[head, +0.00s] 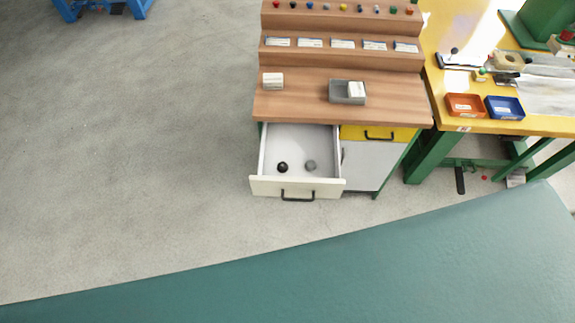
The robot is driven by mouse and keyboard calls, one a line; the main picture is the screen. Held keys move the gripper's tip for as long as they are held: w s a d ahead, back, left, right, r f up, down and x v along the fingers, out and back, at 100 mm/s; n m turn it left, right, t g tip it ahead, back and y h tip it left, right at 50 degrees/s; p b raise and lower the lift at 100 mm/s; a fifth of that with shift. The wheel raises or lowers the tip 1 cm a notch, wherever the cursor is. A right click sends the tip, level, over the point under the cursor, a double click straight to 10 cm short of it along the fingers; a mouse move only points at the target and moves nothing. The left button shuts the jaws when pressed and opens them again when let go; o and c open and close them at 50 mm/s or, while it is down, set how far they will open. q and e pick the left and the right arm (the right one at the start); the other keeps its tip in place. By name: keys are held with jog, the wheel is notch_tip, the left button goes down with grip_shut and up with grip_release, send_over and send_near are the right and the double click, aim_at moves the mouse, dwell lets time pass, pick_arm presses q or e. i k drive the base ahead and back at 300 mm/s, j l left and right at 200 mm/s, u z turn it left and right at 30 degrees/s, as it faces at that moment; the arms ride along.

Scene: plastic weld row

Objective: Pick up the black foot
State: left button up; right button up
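A small round black thing (283,167), which looks like the black foot, lies in the open white drawer (296,186) of the wooden-topped cabinet. A similar grey round thing (311,165) lies to its right in the same drawer, apart from it. Neither of my grippers is in the head view, so their state does not show.
The cabinet top (300,97) holds a small white box (273,80) and a grey tray (338,95). Stepped shelves with small coloured knobs rise behind. A yellow bench (450,122) stands right. A large green surface (330,285) fills the foreground. The floor left is clear.

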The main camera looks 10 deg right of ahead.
aim_at(282, 167)
jog(key=z, duration=0.9)
jog(key=i+j+z, duration=0.1)
jog(key=j+z, duration=0.35)
jog(key=j, duration=0.15)
jog(key=j+z, duration=0.5)
jog(key=j, duration=0.15)
jog(key=k+j+z, duration=0.1)
jog(key=j+z, duration=0.35)
jog(key=j, duration=0.2)
jog(key=k+j, duration=0.1)
jog(key=j, duration=0.25)
jog(key=k+j, duration=0.1)
jog(key=j, duration=0.65)
jog(key=k+j+z, duration=0.1)
jog(key=j, duration=0.25)
jog(key=k, duration=0.05)
